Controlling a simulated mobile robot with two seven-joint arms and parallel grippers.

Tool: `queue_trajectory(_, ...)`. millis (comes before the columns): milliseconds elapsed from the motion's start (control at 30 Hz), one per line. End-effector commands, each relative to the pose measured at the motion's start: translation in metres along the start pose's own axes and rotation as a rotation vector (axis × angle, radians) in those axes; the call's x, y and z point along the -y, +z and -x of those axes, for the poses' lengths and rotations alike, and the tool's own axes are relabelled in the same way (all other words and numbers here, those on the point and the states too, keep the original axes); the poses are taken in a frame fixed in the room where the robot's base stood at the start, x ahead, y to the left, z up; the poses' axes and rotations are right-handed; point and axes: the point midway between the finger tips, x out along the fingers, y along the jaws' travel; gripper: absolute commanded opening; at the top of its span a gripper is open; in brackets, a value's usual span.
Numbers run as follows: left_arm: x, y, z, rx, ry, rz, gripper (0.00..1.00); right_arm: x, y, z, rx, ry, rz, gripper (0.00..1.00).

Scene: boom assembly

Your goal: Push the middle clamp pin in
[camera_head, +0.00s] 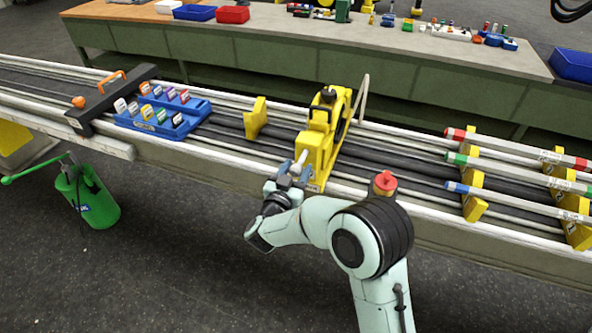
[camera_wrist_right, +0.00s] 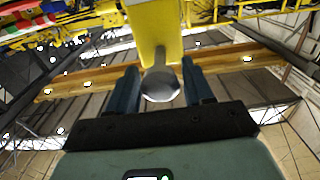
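The yellow clamp (camera_head: 322,137) stands upright across the rails of the long bench, near the middle of the head view. A pale grey pin (camera_head: 300,161) sticks out of its near side, and its rounded end (camera_wrist_right: 161,85) faces me in the right wrist view. My right gripper (camera_head: 287,181) is at this pin. Its two blue fingers lie on either side of the pin end, with narrow gaps that seem to show beside it. How deep the pin sits in the clamp is hidden. My left gripper is not in view.
A blue tray (camera_head: 178,126) of coloured pieces and a black bar with an orange handle (camera_head: 110,88) lie left on the bench. Striped rods (camera_head: 517,146) rest on yellow supports at right. A red-topped yellow part (camera_head: 384,183) stands close behind my right arm.

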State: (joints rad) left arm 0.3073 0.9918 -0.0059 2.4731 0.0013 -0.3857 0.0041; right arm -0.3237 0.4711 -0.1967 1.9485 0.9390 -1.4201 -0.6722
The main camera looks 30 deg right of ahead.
Motion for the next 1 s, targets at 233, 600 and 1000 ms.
queue_trajectory(233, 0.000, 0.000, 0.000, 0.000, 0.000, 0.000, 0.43, 0.000, 0.000, 0.000, 0.000, 0.000, 0.000, 0.00)
queue_trajectory(600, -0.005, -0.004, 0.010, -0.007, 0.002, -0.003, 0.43, 0.000, -0.001, -0.049, 0.000, 0.002, -0.002, 0.00)
queue_trajectory(1000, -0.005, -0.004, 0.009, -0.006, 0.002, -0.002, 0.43, -0.001, -0.001, -0.050, -0.003, 0.002, -0.001, 0.65)
